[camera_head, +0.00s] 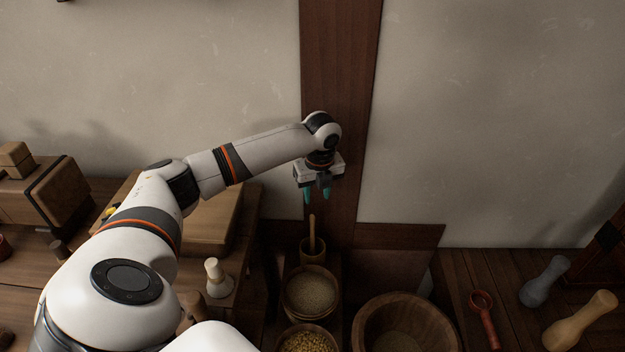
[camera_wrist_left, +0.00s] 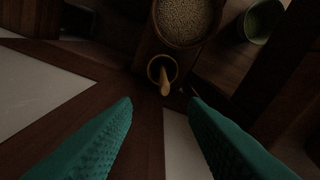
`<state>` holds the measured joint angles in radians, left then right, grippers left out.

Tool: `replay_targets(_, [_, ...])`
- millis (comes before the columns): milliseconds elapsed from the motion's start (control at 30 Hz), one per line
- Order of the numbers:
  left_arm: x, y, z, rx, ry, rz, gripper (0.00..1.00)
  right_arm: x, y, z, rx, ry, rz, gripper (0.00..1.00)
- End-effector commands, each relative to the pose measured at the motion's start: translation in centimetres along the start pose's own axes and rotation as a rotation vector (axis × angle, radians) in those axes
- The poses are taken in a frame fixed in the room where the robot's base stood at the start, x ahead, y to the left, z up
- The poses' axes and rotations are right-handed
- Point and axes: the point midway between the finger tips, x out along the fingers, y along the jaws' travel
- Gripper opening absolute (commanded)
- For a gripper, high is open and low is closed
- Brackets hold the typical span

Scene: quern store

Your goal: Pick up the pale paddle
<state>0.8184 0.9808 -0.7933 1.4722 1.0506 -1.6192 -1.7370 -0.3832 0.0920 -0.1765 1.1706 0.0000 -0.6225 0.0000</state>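A pale wooden stick-like thing, which looks like the pale paddle (camera_head: 312,232), stands upright in a small wooden cup (camera_head: 313,256); its lower end is hidden inside the cup. In the left wrist view the paddle (camera_wrist_left: 165,84) shows nearly end-on in the cup (camera_wrist_left: 152,67), ahead of and between the fingertips. My left gripper (camera_head: 317,194) has teal fingers pointing down, above the paddle's top and apart from it. In the left wrist view the fingers of my left gripper (camera_wrist_left: 160,101) are spread with nothing between them. My right gripper is not in view.
A bowl of grain (camera_head: 310,291) stands just in front of the cup, with a bowl of yellow kernels (camera_head: 308,343) nearer. A large wooden tub (camera_head: 362,325) stands to the right. A dark wooden post (camera_head: 340,60) and pale wall rise behind. A pale turned piece (camera_head: 217,281) stands left.

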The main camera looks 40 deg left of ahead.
Motion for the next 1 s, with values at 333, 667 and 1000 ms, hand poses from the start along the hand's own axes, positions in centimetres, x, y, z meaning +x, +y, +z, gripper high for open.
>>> replay_targets(333, [5.6,-0.1,0.0,0.0,-0.002,-0.003,0.39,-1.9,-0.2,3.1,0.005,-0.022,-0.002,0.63])
replay_targets(667, [9.2,-0.7,-0.2,-0.001,-0.001,-0.004,0.39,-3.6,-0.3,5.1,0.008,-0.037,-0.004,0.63])
replay_targets(1000, [11.3,-0.7,-0.2,0.001,0.0,-0.001,0.39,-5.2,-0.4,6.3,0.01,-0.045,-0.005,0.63])
